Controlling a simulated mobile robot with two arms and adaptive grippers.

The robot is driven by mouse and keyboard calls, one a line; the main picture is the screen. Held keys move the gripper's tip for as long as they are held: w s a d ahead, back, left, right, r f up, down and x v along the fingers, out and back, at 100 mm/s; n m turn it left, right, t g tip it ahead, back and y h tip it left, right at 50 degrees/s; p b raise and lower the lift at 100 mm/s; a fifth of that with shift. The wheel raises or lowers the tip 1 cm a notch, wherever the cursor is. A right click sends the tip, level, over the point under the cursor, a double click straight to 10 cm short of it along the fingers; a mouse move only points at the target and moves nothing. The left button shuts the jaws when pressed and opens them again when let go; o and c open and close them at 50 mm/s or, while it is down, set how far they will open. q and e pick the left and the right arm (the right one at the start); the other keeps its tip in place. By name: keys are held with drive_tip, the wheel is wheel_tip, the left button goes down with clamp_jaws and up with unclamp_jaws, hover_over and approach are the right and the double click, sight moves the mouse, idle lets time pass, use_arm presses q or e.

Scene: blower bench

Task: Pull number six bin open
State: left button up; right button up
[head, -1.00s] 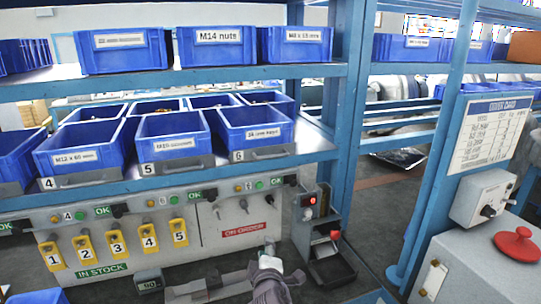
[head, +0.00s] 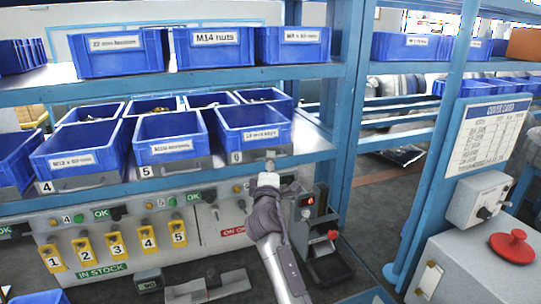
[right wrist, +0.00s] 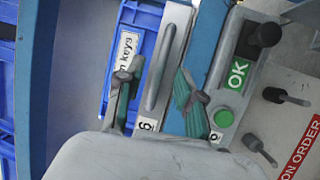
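The number six bin (head: 252,126) is a blue bin at the right end of the lower shelf in the head view, with a white label and a grey front strip marked 6. In the right wrist view its blue front (right wrist: 128,60) shows beside a grey bar handle (right wrist: 162,68). My right gripper (head: 270,158) is in front of the strip's right part. In the right wrist view the right gripper (right wrist: 158,92) is open, with its two green-padded fingers apart on either side of the handle. Whether they touch it, I cannot tell. My left gripper is not in view.
The number five bin (head: 170,138) stands just left, with more blue bins behind. An upper shelf (head: 215,75) carries several bins above. Below are a grey panel (head: 215,222) with knobs and yellow tags, and a blue post (head: 343,110) to the right.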

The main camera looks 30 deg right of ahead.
drive_tip(key=shift+x, duration=1.45)
drive_tip(key=shift+c, duration=0.2)
clamp_jaws()
